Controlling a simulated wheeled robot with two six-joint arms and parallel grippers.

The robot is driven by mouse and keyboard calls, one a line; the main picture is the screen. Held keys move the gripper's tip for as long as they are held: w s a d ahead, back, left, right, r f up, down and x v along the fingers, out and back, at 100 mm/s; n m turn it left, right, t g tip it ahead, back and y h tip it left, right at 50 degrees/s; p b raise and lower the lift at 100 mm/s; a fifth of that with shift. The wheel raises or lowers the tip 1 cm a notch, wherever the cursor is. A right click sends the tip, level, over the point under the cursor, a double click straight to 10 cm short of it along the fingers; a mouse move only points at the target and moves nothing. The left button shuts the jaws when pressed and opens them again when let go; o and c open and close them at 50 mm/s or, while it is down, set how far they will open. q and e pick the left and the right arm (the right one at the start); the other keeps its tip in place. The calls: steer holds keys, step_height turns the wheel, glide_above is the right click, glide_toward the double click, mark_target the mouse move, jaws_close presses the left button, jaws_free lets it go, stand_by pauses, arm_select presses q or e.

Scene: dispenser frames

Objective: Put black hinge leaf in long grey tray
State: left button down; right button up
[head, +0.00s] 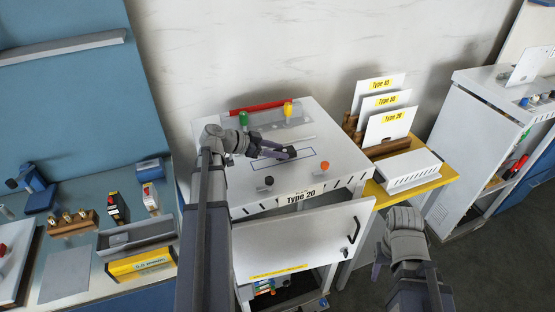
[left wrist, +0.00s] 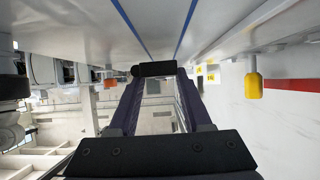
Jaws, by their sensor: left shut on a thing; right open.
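My left gripper (head: 284,152) reaches over the white cabinet top, shut on the small black hinge leaf (head: 292,153). In the left wrist view the black hinge leaf (left wrist: 154,69) lies crosswise between the fingertips, close to the white surface with blue lines. In the head view it is over or near the blue-outlined rectangle; I cannot tell whether it touches the surface. A long grey tray (head: 112,243) lies on the left bench, well left of the gripper. My right gripper (head: 379,256) is open at the lower right, dark and partly hidden by my wrist.
The cabinet top (head: 335,178) carries green, yellow, black and orange knobs and a red bar (head: 262,106). Its front door (head: 300,245) stands open. A yellow box (head: 140,265) and a wooden block (head: 72,224) are near the tray. A white slotted bin (head: 412,178) stands right.

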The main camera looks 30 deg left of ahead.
arm_select(q)
steer(key=shift+f+b, duration=0.45)
steer(key=shift+f, duration=0.5)
arm_select(e)
steer(key=shift+f, duration=0.95)
arm_select(q)
steer(key=shift+f, duration=0.15)
steer(key=shift+c, duration=1.7)
jaws_free()
arm_select(e)
steer(key=shift+f, duration=0.15)
arm_select(q)
steer(key=shift+r, duration=0.3)
steer(key=p+v, duration=0.5)
steer(key=v, duration=0.5)
steer(key=shift+s+a+r, duration=0.15)
steer(key=shift+s+a, duration=0.05)
steer(key=shift+a, duration=0.05)
steer(key=shift+s+a+r+p, duration=0.2)
steer(key=shift+s+a+p, duration=0.2)
steer(key=shift+s, duration=0.1)
arm_select(e)
steer(key=shift+r, duration=3)
